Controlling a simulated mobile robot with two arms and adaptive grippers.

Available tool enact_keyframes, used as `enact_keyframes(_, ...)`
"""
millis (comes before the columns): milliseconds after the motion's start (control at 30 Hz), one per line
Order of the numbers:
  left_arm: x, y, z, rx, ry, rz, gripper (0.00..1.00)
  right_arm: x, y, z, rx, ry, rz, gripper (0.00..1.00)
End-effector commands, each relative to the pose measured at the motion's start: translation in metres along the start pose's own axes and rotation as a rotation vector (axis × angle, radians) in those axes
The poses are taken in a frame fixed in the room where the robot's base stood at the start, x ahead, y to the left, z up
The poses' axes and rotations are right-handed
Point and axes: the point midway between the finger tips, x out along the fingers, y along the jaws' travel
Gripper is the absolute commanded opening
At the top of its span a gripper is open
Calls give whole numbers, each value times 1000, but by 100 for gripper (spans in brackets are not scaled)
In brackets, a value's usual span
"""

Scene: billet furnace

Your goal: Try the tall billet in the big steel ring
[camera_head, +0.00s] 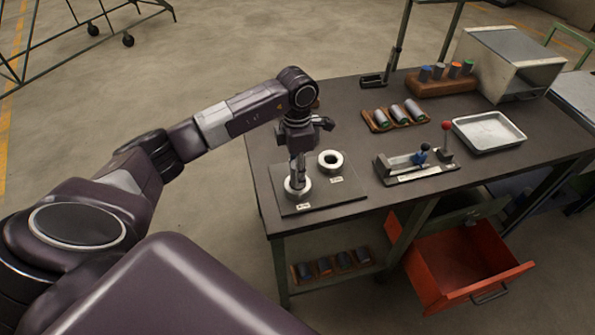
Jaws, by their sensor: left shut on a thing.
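My left gripper (297,170) points straight down over the front left of the workbench. It is shut on a slim grey billet (297,181), mostly hidden by the fingers. The billet's lower end is at the opening of the front steel ring (305,193), which looks the larger of the two. How deep it sits in the ring, I cannot tell. A second pale ring (339,166) lies just behind and to the right, empty. Both rings lie on a dark plate (345,198) with small labels too small to read. My right gripper is not in view.
On the workbench (350,146) are a wooden tray (375,127) of grey billets, a fixture (405,178) with a red-knobbed lever, a metal tray (489,146), a rack (440,90) of colour-topped pieces and a box-shaped furnace (520,50). Below, a red drawer (470,262) stands open.

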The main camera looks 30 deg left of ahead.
Motion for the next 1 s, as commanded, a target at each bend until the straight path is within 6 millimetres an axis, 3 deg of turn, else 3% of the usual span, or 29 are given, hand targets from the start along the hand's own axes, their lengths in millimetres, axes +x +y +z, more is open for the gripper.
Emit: enact_keyframes(1000, -4, 3, 2, 0, -6, 3, 0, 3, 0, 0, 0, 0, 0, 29)
